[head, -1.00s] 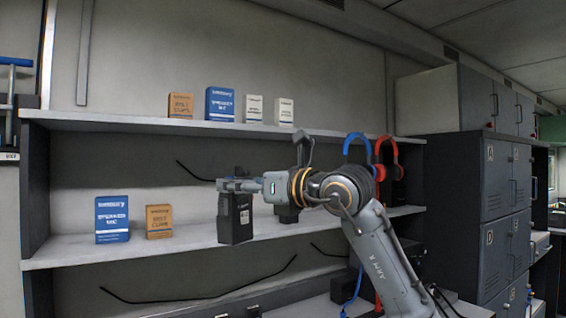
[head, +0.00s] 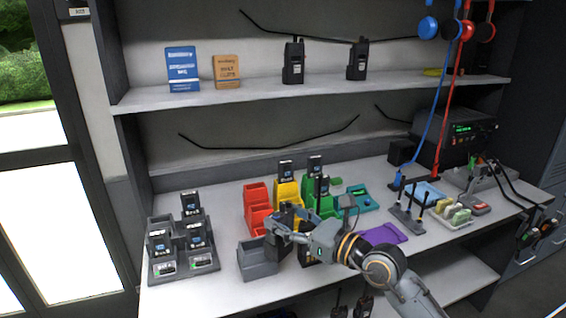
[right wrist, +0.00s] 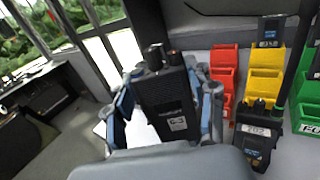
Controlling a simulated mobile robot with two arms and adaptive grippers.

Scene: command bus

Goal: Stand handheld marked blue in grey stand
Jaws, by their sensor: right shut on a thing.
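My right gripper (head: 279,228) is shut on a black handheld (right wrist: 166,97), which fills the middle of the right wrist view. The handheld has two knobs on top and a small white label; I see no blue mark on it. A grey open-topped stand (head: 255,264) sits at the front of the counter, just left of and below the gripper in the head view. I cannot tell whether the handheld touches it. My left gripper is not in view.
Red (head: 257,217), yellow (head: 287,196) and green (head: 322,208) stands are close behind the gripper. A dark grey rack (head: 155,284) with several dark units is at the left. A purple mat (head: 385,234) lies at the right. Two handhelds stand on the shelf (head: 215,98).

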